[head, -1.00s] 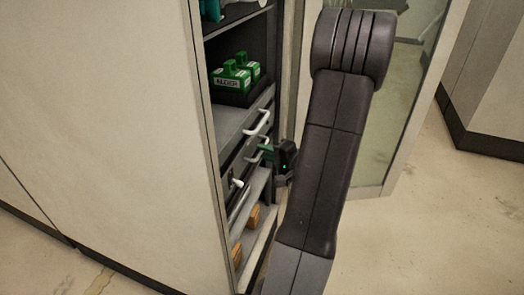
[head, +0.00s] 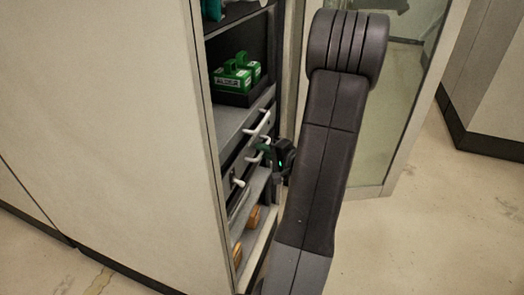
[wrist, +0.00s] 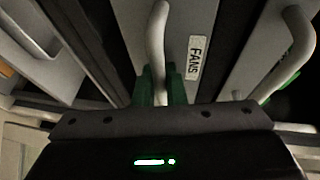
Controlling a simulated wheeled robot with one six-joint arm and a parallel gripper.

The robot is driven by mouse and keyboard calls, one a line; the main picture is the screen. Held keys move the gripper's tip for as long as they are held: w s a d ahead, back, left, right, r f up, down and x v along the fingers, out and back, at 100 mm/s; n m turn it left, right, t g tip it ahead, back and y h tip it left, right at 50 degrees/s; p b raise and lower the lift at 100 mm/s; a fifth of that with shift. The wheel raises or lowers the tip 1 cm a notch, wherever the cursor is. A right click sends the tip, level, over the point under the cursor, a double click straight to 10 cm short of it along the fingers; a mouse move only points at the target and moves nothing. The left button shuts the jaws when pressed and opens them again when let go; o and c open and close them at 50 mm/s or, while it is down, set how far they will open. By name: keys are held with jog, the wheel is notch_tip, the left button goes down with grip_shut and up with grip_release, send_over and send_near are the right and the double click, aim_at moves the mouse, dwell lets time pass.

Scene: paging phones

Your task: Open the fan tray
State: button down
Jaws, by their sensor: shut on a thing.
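The fan tray (wrist: 181,20) has a grey front with a "FANS" label (wrist: 195,58) in the wrist view. Its pale bar handle (wrist: 157,35) stands between the green fingers of my gripper (wrist: 160,88), which is shut on it. In the head view my gripper (head: 264,149) is at the handles of the stacked drawers in the open cabinet. The fan tray's front is small and partly hidden there, and I cannot tell how far out it sits.
Similar handles flank the fan tray in the wrist view, one at the right (wrist: 296,45). Green labelled blocks (head: 238,73) stand on a shelf above; orange items (head: 251,219) lie below. The open glass door (head: 398,110) is close right of my arm.

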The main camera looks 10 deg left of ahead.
jog(key=s+d+b, duration=0.2)
jog(key=d, duration=1)
jog(key=s+d+b, duration=0.3)
jog(key=d, duration=1)
jog(key=shift+d+b, duration=0.2)
jog(key=shift+b, duration=0.1)
jog(key=shift+f, duration=0.1)
jog(key=c, duration=1.8)
grip_release()
jog(key=p+v, duration=0.2)
jog(key=v, duration=1.1)
jog(key=shift+s+d, duration=0.15)
jog(key=shift+d, duration=0.15)
jog(key=b+x, duration=0.2)
jog(key=x, duration=1.2)
jog(key=shift+s, duration=0.1)
